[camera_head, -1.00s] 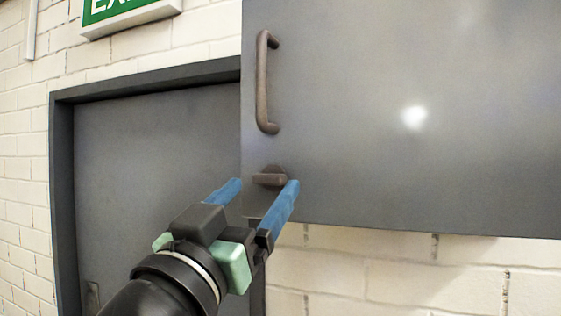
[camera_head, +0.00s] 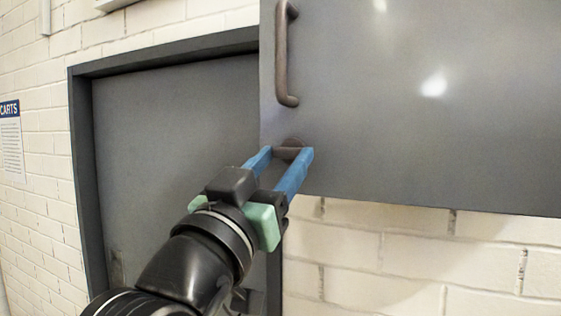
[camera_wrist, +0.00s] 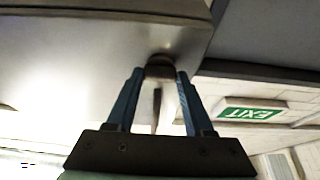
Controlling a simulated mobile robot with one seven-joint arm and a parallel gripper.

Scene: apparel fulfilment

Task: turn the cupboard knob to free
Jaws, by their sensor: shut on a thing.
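The brown cupboard knob (camera_head: 289,149) is near the lower left corner of the grey cupboard door (camera_head: 400,140). My gripper (camera_head: 287,157) reaches it from below left, its two blue fingers on either side of the knob's bar and shut on it. In the wrist view the dark knob (camera_wrist: 160,68) lies between the blue fingertips, and its bar shows as a narrow strip running along between the fingers. The fingers hide part of the knob in the head view.
A brown handle (camera_head: 283,55) stands upright above the knob. A dark grey door in a frame (camera_head: 165,150) is to the left. White brick wall (camera_head: 400,260) lies below the cupboard. A green EXIT sign (camera_wrist: 252,114) shows in the wrist view.

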